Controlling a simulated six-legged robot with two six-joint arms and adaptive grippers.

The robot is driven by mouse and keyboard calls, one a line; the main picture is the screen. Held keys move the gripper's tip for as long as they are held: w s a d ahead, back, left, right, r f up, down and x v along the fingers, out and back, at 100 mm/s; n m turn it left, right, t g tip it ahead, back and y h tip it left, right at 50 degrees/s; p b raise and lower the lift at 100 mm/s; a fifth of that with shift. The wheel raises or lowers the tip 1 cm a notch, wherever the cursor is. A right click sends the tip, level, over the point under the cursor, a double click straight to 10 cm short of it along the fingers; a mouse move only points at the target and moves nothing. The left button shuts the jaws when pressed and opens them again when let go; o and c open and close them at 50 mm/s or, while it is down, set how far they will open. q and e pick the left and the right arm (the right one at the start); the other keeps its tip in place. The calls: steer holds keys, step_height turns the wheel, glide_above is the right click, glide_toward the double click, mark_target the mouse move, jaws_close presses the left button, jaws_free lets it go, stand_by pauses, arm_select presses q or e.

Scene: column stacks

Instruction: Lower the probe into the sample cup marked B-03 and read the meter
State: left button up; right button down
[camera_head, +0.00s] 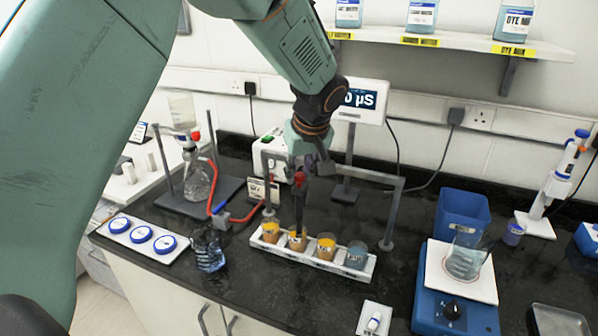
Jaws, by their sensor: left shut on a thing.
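My left gripper (304,167) reaches down over the bench and is shut on the probe (299,205), a dark upright rod with a red top. The probe's lower end meets the second cup from the left (296,243), apparently inside its rim; its depth is hidden. Several sample cups stand in a white rack (316,264): three with orange contents and a grey-blue one (356,256) at the right end. Their marks are too small to read, so I cannot tell which is B-03. The meter (362,100) shows "0 µS", its left part hidden by my arm. My right gripper is not in view.
A grey frame (390,212) stands behind the rack. A glass beaker (208,250) is close left, near a flask (198,178) with red tubing. A blue-based device with a beaker (466,258) and a blue bin (461,215) stand right. The dark bench between is clear.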

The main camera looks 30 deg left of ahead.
arm_select(q)
steer(key=shift+s+d, duration=0.1)
steer(key=shift+s, duration=0.15)
jaws_close()
steer(key=shift+f, duration=0.15)
steer(key=shift+a, duration=0.2)
step_height(320, 180, up, 6)
steer(key=p, duration=0.4)
steer(key=shift+w, duration=0.3)
steer(key=shift+r, duration=0.2)
